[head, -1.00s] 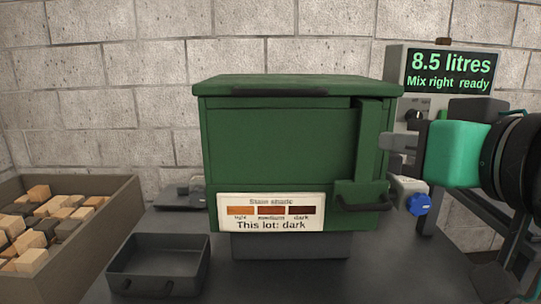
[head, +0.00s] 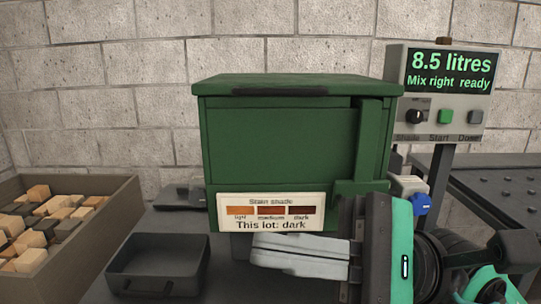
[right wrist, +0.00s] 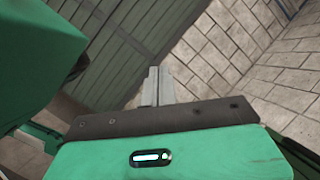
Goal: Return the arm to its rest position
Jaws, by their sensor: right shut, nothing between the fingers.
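My right gripper (head: 258,251) is low in front of the green cabinet (head: 280,140), its grey fingers pointing left in the head view. The fingers are together with nothing between them. They also show in the right wrist view (right wrist: 160,80), against a blurred background of ribbed panel and tiles. The gripper and its green and black arm cover the cabinet's lower right part, where the handle is hidden. My left gripper is not in view.
A control box (head: 440,118) reading "8.5 litres, Mix right ready" stands at right, with a blue knob (head: 421,204) below. A black tray (head: 158,265) and a crate of wooden blocks (head: 118,205) are at left. A shade label (head: 271,212) is on the cabinet.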

